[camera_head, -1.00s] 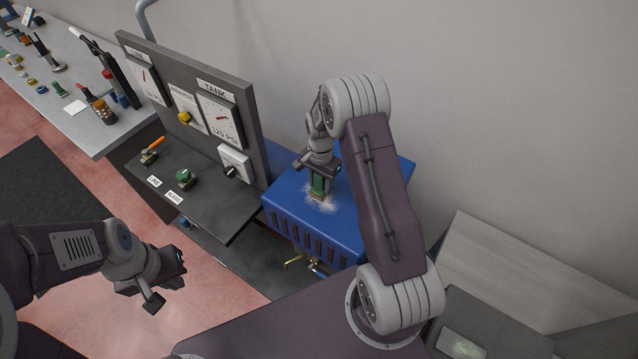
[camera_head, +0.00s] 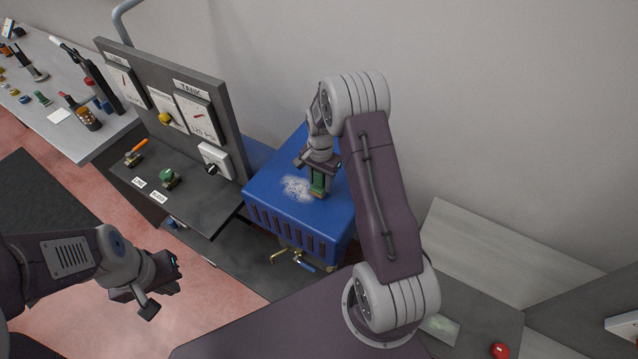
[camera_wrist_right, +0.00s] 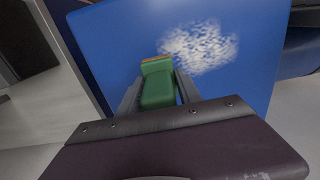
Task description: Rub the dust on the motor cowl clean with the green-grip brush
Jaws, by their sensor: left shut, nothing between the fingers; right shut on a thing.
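The blue motor cowl (camera_head: 268,200) stands in the middle with slots along its front side. A pale, speckled dust patch (camera_head: 297,187) lies on its top; it also shows in the right wrist view (camera_wrist_right: 200,46). My right gripper (camera_head: 318,172) is shut on the green-grip brush (camera_head: 318,184), held upright over the cowl top just right of the dust. In the right wrist view the brush's green grip (camera_wrist_right: 157,85) sits between the fingers; whether its bristles touch the cowl is hard to tell. My left gripper (camera_head: 163,288) is shut and empty, far left of the cowl.
A gauge panel (camera_head: 228,110) and a dark shelf with valves (camera_head: 200,205) stand left of the cowl. A brass tap with a blue handle (camera_head: 292,258) sits below its front. A grey bench (camera_head: 90,140) with small items is at upper left. A wall rises behind.

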